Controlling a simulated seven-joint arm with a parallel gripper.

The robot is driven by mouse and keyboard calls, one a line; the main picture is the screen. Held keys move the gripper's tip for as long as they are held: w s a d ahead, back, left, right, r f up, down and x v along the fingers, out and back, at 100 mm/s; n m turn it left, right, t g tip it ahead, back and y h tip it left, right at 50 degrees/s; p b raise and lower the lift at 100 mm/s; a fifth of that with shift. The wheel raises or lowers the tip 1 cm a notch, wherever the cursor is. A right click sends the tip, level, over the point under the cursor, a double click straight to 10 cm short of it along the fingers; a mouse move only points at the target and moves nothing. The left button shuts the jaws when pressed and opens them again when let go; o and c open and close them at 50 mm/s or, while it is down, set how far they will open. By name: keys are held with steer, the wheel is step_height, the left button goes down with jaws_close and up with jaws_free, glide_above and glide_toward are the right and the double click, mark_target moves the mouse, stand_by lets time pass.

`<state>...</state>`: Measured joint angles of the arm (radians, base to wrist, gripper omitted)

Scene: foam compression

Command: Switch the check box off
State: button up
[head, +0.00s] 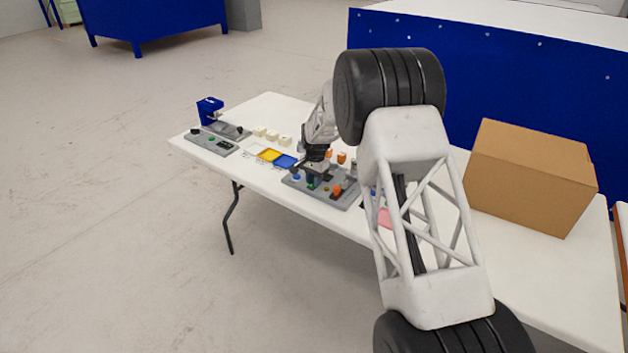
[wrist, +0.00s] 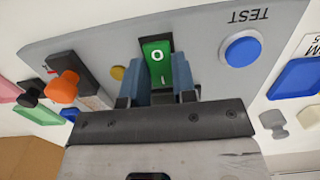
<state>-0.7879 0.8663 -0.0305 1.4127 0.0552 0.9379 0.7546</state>
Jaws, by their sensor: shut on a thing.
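The grey check box panel (wrist: 88,32) has a green rocker switch (wrist: 156,58) marked O and I. The O end is at the top in the wrist view, and the I end is nearer my gripper. Which end is pressed in, I cannot tell. My gripper (wrist: 160,84) is at the panel, its blue-grey fingers on either side of the switch and shut on it. In the head view the panel (head: 345,204) lies on the table, with my gripper (head: 316,175) over it, hiding the switch.
A blue round button (wrist: 242,49) by the word TEST, a yellow button (wrist: 117,73) and an orange knob (wrist: 64,88) flank the switch. Blue and yellow trays (head: 270,155) lie left on the white table (head: 525,265). A cardboard box (head: 530,180) stands at the right.

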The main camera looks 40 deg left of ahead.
steer(key=o, duration=0.9)
steer(key=shift+w+r, duration=0.15)
steer(key=shift+r, duration=1.8)
steer(key=shift+w+r, duration=0.1)
steer(key=shift+r, duration=1.85)
